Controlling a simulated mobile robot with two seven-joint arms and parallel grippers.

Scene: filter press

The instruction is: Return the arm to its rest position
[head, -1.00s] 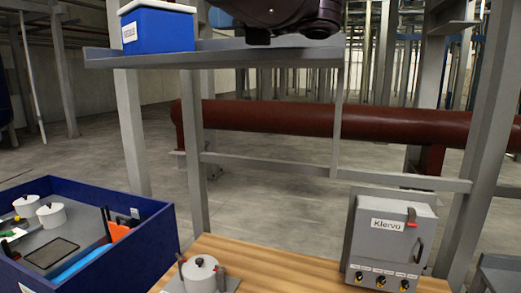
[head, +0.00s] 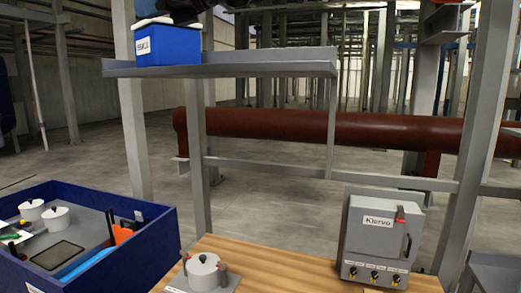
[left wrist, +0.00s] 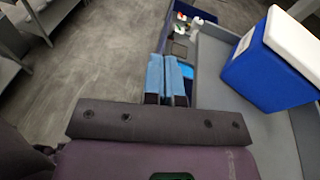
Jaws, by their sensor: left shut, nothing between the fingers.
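My left gripper (left wrist: 167,80) shows in the left wrist view as two light blue fingers held together, with nothing between them. They are over the left edge of the grey shelf (left wrist: 213,70), left of the blue box with a white lid (left wrist: 268,72) and apart from it. In the head view, only a dark part of my left arm (head: 192,9) shows at the top edge, above and beside the blue box (head: 168,45); the fingers are not clear there. My right gripper is in neither view.
A dark blue bin (head: 150,240) with white-lidded pots stands at lower left. A wooden table (head: 265,262) bears a lidded pot (head: 203,273) and a grey Klervo cabinet (head: 372,240). Grey posts (head: 133,130) hold the shelf. A red pipe (head: 300,126) runs behind. The shelf's right part is clear.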

